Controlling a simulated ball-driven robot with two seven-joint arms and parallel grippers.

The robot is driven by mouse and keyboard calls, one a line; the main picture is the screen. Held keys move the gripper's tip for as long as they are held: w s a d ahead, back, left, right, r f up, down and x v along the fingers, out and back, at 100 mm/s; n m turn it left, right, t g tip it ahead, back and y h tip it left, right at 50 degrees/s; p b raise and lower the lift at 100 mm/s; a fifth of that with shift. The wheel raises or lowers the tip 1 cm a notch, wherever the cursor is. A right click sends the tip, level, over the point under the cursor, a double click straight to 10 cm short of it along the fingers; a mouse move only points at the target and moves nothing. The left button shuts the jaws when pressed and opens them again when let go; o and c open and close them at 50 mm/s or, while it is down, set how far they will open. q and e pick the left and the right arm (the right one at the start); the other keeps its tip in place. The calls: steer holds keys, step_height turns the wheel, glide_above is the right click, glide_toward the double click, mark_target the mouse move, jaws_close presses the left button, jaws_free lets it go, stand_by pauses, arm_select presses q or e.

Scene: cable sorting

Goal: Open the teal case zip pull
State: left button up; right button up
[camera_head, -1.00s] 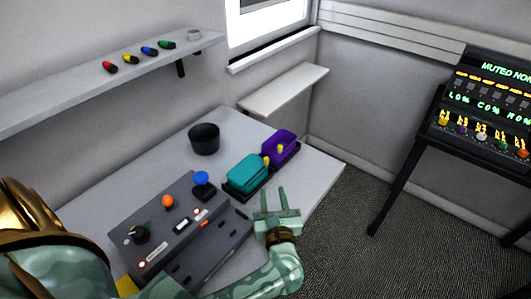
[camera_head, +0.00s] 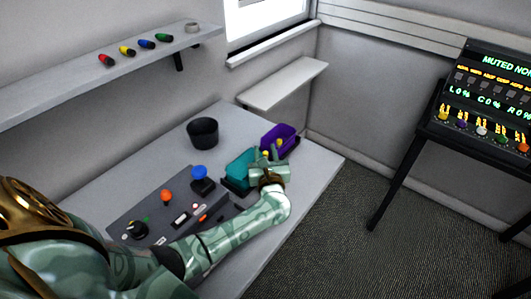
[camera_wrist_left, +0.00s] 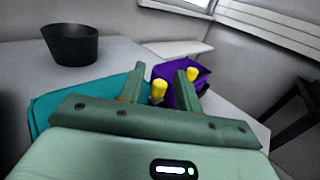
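The teal case (camera_head: 240,166) sits on the table in the head view, partly hidden by my left gripper (camera_head: 266,152). In the left wrist view the teal case (camera_wrist_left: 50,107) lies behind and left of the gripper's palm. A yellow zip pull (camera_wrist_left: 158,91) stands between the two fingers of my left gripper (camera_wrist_left: 160,77), with visible gaps on both sides. The gripper is open and appears not to touch the pull. The purple case (camera_wrist_left: 203,77) is just beyond, with its own yellow pull (camera_wrist_left: 192,74). My right gripper is not in view.
A black cup (camera_head: 203,133) stands behind the teal case. A grey control box with a blue knob (camera_head: 199,172) and an orange knob (camera_head: 166,196) lies to the left. The table's right edge is close to the cases. A wall shelf (camera_head: 100,83) holds small coloured items.

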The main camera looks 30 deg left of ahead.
arm_select(q)
jaws_close()
steer(key=s, duration=0.2)
steer(key=s+p, duration=0.1)
steer(key=s, duration=0.1)
steer(key=shift+s+a+p, duration=0.2)
steer(key=shift+s+p, duration=0.05)
steer(key=shift+p, duration=0.05)
steer(key=shift+w, duration=0.1)
jaws_free()
steer(key=v, duration=1.5)
steer(key=shift+d+f, duration=0.1)
steer(key=shift+d, duration=0.05)
steer(key=shift+s+d, duration=0.35)
steer(key=shift+s, duration=0.15)
steer(key=shift+o, duration=0.3)
